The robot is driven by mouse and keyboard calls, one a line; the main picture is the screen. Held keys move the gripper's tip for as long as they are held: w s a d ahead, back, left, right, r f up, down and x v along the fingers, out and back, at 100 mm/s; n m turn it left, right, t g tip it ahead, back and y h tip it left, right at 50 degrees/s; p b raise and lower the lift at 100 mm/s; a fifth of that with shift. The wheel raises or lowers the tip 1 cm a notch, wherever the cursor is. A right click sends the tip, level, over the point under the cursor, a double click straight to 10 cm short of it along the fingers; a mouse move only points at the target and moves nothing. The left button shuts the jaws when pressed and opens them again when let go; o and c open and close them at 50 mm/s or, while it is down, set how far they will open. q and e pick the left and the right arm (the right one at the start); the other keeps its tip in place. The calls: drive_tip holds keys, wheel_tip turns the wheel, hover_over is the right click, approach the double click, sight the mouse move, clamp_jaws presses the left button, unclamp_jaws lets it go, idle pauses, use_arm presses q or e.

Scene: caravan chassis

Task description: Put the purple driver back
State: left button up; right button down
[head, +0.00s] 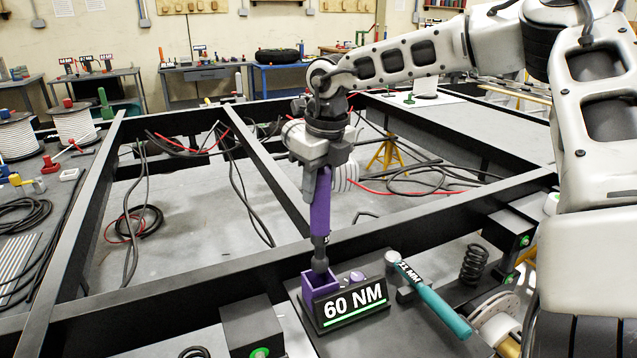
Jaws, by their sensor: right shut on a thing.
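My right gripper (325,165) points down and is shut on the purple driver (320,212). The driver hangs nearly upright, with its dark lower end at the mouth of a purple holder (311,288). I cannot tell whether the tip is inside the holder or just above it. The holder stands beside a black sign (352,307) reading "60 NM" with a green stripe. My left gripper is not in view.
A teal-handled tool (437,302) lies right of the sign, with a dark coil spring (474,264) behind it. A black box with a green light (252,328) stands left. Black chassis beams (265,180) frame open floor with loose cables.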

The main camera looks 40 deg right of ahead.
sight(318, 223)
wheel_tip(318, 223, down, 3)
drive_tip(key=shift+r+b, duration=0.1)
drive_tip(key=shift+b, duration=1)
drive_tip(key=shift+f+b, duration=0.75)
drive_tip(key=shift+f, duration=0.05)
wheel_tip(318, 223, down, 2)
drive_tip(key=shift+f+b, duration=0.15)
drive_tip(key=shift+b, duration=0.95)
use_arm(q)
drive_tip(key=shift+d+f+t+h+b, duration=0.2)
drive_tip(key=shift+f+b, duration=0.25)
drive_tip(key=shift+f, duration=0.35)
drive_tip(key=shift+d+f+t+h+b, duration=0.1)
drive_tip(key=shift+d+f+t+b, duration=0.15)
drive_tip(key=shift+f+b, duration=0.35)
use_arm(e)
drive_tip(key=shift+f, duration=0.95)
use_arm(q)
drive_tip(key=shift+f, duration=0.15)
